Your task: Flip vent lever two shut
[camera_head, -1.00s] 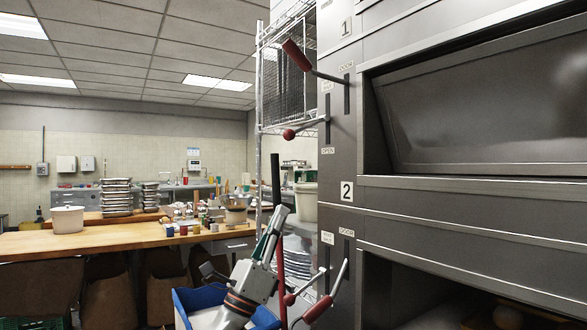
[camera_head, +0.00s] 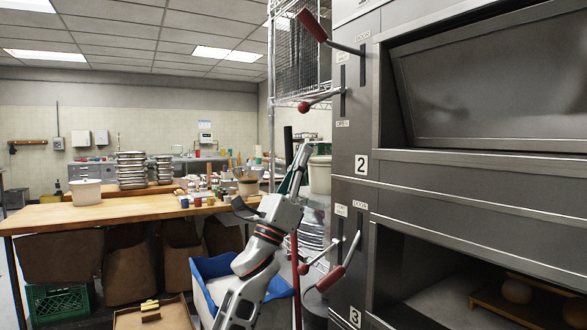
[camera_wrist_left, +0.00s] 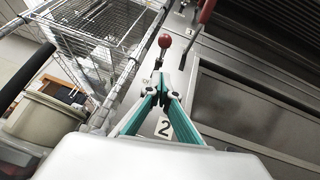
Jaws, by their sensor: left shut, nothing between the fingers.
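In the left wrist view, the fingertips (camera_wrist_left: 160,82) point toward that knob (camera_wrist_left: 165,41). My right gripper is out of view.
Red-gripped door levers, upper (camera_head: 313,26) and lower (camera_head: 330,279), stand close beside the vent levers. A wire rack (camera_head: 297,60) stands behind the upper knob. A blue-rimmed bin (camera_head: 205,268) and a wooden table (camera_head: 110,212) are at left.

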